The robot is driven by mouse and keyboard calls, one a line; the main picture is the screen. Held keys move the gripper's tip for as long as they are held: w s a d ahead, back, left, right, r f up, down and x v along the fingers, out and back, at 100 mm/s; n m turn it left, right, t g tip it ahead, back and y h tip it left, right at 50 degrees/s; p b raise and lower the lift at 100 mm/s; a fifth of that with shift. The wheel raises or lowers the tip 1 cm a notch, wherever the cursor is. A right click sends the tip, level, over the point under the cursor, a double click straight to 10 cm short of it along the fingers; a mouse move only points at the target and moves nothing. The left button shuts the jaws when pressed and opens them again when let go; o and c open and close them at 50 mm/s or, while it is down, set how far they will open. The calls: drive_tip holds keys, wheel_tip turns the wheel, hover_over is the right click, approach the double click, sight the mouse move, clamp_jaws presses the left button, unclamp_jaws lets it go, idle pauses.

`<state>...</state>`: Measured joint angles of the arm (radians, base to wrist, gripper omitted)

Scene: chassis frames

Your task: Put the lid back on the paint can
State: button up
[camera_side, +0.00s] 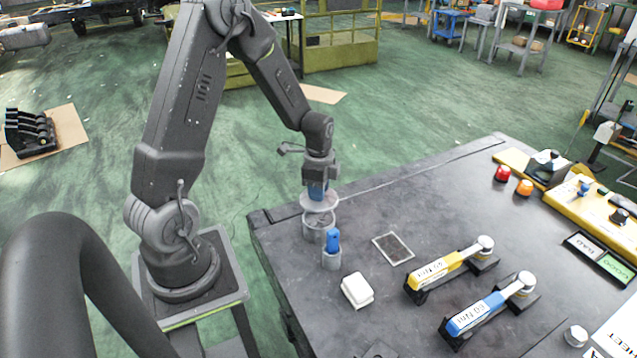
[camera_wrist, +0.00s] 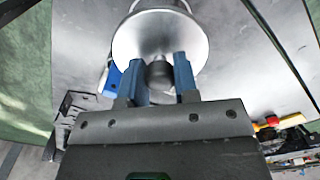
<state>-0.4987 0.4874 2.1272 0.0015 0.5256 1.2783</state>
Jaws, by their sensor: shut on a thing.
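My gripper (camera_side: 318,191) points down at the table's near left corner, and its blue fingers are shut on the knob of the round metal lid (camera_side: 307,202). In the wrist view, my gripper (camera_wrist: 159,64) has the dark knob (camera_wrist: 160,76) between its two fingers, with the shiny lid (camera_wrist: 198,40) beyond them. The lid looks roughly level. The grey paint can (camera_side: 316,229) stands upright directly below the lid, partly hidden by it. The lid appears just above the can's rim; I cannot tell whether they touch.
A white block (camera_side: 357,290), a dark framed pad (camera_side: 393,249), a yellow torque wrench (camera_side: 437,271) and a blue one (camera_side: 478,314) lie to the right. The table's left edge is close.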

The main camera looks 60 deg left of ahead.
drive_tip(key=shift+f, duration=2.95)
drive_tip(key=shift+f, duration=0.15)
drive_tip(key=o, duration=1.5)
drive_tip(key=shift+c, duration=0.2)
drive_tip(key=shift+r, duration=3.5)
clamp_jaws()
